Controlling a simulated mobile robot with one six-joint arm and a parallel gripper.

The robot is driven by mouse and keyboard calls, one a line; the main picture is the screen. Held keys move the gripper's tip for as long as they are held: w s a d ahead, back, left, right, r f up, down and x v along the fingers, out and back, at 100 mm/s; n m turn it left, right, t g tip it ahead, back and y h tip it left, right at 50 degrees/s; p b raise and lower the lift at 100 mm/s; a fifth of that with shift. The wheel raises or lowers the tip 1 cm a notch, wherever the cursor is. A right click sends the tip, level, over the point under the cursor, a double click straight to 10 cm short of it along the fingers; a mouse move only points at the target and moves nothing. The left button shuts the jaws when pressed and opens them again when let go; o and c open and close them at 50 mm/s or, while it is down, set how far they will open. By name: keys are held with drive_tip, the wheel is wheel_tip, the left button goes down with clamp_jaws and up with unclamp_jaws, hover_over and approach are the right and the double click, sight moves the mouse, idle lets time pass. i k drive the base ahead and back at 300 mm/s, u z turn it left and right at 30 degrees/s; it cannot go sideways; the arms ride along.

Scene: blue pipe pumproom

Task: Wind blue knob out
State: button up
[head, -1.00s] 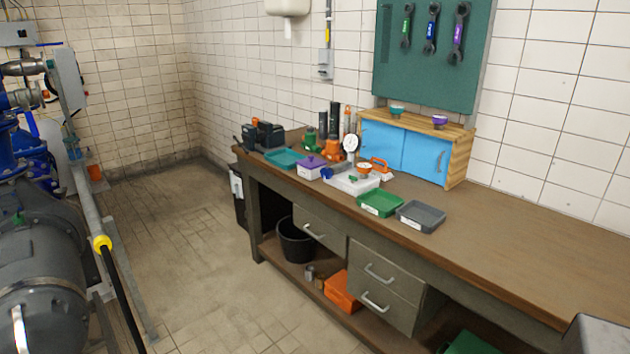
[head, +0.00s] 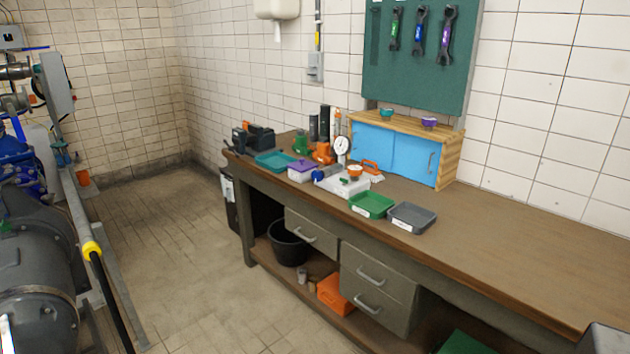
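A small blue knob (head: 318,175) shows at the left end of a white block (head: 342,186) on the workbench (head: 470,232). It is too small to tell how far out it is wound. A round white dial gauge (head: 341,146) stands up behind the block. A small orange-and-white round part (head: 355,171) and a small green part (head: 345,181) show at the block. My gripper is not in view.
A purple-lidded box (head: 302,171), teal tray (head: 273,161), green tray (head: 371,205) and grey tray (head: 411,218) surround the block. A blue-doored cabinet (head: 393,153) stands behind. The bench's right side is clear. Floor (head: 185,255) lies open between bench and left-hand pipework.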

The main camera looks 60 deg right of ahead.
sight(316, 175)
drive_tip(key=z, duration=0.05)
drive_tip(key=i, duration=0.9)
drive_tip(key=u, duration=0.05)
